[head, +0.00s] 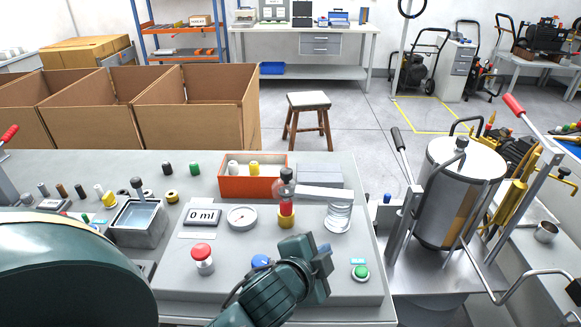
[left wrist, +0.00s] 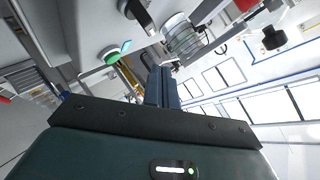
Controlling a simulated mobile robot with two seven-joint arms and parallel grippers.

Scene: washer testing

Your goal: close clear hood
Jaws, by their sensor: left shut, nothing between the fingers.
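A clear cylinder with stacked rings inside (head: 339,217) stands on the right part of the grey test panel, below the end of a pale flat arm (head: 328,193). It also shows in the left wrist view (left wrist: 184,40). Left of it, a faint clear rounded shape surrounds a red and yellow fitting (head: 287,211) under a dark knob (head: 287,175). I cannot tell for sure which clear part is the hood. My left gripper (head: 322,260) is shut and empty, in front of the cylinder and apart from it; its fingers show in the left wrist view (left wrist: 162,85). My right gripper is out of view.
A green button (head: 360,272) is right of my left gripper; a red button (head: 203,257) and gauge (head: 242,217) are left. An orange bin (head: 252,184) sits behind. A steel tank (head: 455,190) stands right of the panel. A metal basin (head: 138,236) is at left.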

